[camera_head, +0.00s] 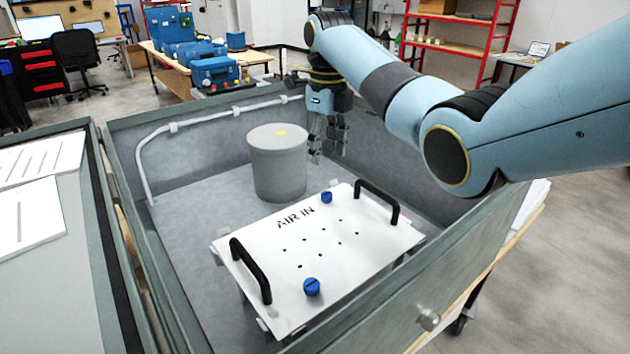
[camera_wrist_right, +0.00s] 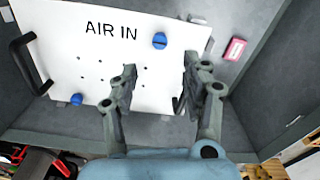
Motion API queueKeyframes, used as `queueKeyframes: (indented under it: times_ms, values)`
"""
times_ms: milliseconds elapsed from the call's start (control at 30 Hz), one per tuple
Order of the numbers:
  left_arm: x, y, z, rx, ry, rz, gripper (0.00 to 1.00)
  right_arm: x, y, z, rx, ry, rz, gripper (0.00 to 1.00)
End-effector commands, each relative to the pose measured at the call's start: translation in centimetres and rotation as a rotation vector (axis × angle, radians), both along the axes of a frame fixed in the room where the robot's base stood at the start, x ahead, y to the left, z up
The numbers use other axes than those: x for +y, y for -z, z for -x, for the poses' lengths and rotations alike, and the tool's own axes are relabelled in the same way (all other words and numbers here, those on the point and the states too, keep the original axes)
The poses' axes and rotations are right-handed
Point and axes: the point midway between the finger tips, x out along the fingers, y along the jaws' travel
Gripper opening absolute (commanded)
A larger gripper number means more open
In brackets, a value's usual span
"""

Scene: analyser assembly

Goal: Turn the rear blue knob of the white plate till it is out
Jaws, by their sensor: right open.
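The white plate (camera_head: 270,250), marked AIR IN, lies inside the grey open housing. Its rear blue knob (camera_head: 327,197) sits near the far edge, beside the lettering. A front blue knob (camera_head: 312,287) sits near the near edge. My right gripper (camera_head: 328,153) hangs above and behind the plate, apart from the rear knob. In the right wrist view, the gripper (camera_wrist_right: 161,66) is open and empty, and the rear knob (camera_wrist_right: 160,40) shows just beyond the gap between its fingertips. The front knob (camera_wrist_right: 76,99) is at lower left there. My left gripper is not in view.
Two black handles, left (camera_head: 250,270) and right (camera_head: 377,200), stand up from the plate. A grey cylinder (camera_head: 278,165) stands behind it, left of my right gripper. Housing walls (camera_head: 450,260) surround the plate. A pink label (camera_wrist_right: 235,49) shows beside it.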

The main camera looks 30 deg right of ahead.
Motion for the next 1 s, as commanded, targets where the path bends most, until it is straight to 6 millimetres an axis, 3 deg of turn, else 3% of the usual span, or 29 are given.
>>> queueKeyframes:
  times_ms: [300,367,500,700,967,1000]
  values:
    - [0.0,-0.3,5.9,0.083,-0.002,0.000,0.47,0.0,5.4,0.2,0.006,0.000,0.001,0.47]
    - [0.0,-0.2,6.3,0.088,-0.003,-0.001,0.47,-0.1,6.6,0.2,0.005,0.000,0.001,0.47]
    - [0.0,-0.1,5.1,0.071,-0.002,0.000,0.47,-0.1,8.9,0.2,0.004,0.000,0.001,0.47]
    - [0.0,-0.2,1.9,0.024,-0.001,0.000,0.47,-0.1,10.5,0.2,0.002,-0.001,0.002,0.47]
    - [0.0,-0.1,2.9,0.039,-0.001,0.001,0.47,-0.1,10.6,0.2,0.001,-0.001,0.001,0.47]
    - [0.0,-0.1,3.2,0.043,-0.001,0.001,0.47,-0.1,10.6,0.2,0.001,-0.001,0.001,0.44]
